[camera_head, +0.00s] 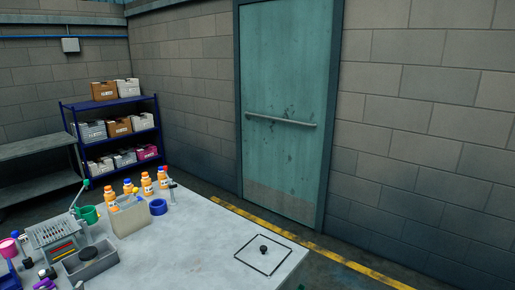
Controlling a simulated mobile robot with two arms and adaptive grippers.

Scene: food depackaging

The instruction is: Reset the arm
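Neither my left nor my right gripper shows in the head view, and I cannot make out either arm. The worktable (200,255) fills the lower left of the picture. A thin black square outline (241,261) lies on its right part, with a small dark knob-like object (263,249) inside it. The tabletop between this square and the clutter on the left is bare.
Several orange bottles (147,184), a beige container (129,219), a blue ring (158,207), a grey tray (88,263) and a slotted rack (55,233) crowd the table's left. Behind stand a blue shelf (113,104) with boxes and a green door (285,80).

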